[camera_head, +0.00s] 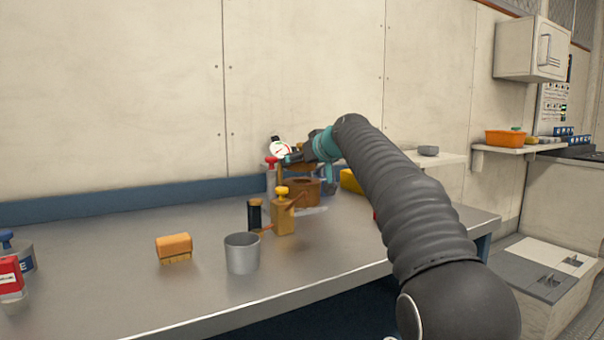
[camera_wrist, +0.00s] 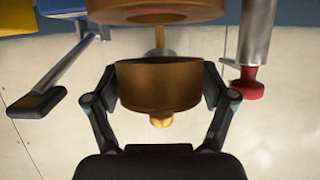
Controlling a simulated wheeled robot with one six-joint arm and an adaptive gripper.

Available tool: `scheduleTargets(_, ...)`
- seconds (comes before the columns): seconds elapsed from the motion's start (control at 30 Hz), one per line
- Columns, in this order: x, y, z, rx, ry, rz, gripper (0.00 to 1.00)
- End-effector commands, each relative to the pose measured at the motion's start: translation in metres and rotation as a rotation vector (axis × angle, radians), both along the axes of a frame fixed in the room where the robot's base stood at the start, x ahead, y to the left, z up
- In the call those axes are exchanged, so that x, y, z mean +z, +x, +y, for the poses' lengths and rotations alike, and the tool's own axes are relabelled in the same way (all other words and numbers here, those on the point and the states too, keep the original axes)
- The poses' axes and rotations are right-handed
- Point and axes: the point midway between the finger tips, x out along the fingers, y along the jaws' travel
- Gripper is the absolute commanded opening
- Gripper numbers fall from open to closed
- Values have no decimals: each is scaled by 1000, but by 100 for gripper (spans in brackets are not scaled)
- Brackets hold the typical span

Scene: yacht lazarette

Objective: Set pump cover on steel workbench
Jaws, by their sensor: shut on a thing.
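The pump cover appears to be the bronze round piece with a small yellow knob, held in my gripper (camera_wrist: 160,90) in the wrist view. My gripper's two fingers are shut on the sides of this pump cover (camera_wrist: 158,88). A wider bronze round body (camera_wrist: 158,12) lies beyond it, with a visible gap between them. In the head view my gripper (camera_head: 300,160) is at the back of the steel workbench (camera_head: 335,250), above the bronze body (camera_head: 306,191). The cover is mostly hidden there by the gauge and gripper.
A white-dial gauge (camera_head: 280,149), a red-topped cylinder (camera_head: 271,175), a yellow-topped brown block (camera_head: 283,218) and a black cylinder (camera_head: 254,214) crowd close by. The bench's front right is clear.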

Motion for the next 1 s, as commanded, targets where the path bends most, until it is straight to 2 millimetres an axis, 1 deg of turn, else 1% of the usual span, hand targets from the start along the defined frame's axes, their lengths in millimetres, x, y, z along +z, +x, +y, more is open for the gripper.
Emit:
scheduleTargets(0.03, -11, 0, -1, -2, 1, 1, 16)
scheduleTargets(0.07, -15, -1, -1, -2, 1, 2, 16)
scheduleTargets(0.2, -25, -1, -1, -2, 2, 0, 16)
scheduleTargets(0.47, -26, 0, -1, -2, 1, -1, 16)
scheduleTargets(0.67, -32, 0, -1, -2, 0, 0, 16)
scheduleTargets(0.7, -31, 0, -1, -1, 0, 1, 90)
scheduleTargets(0.73, -31, 0, -1, -1, 0, 1, 98)
scheduleTargets(0.77, -31, 0, -1, -1, 0, 1, 100)
scheduleTargets(1.0, -31, 0, -1, -1, 0, 1, 100)
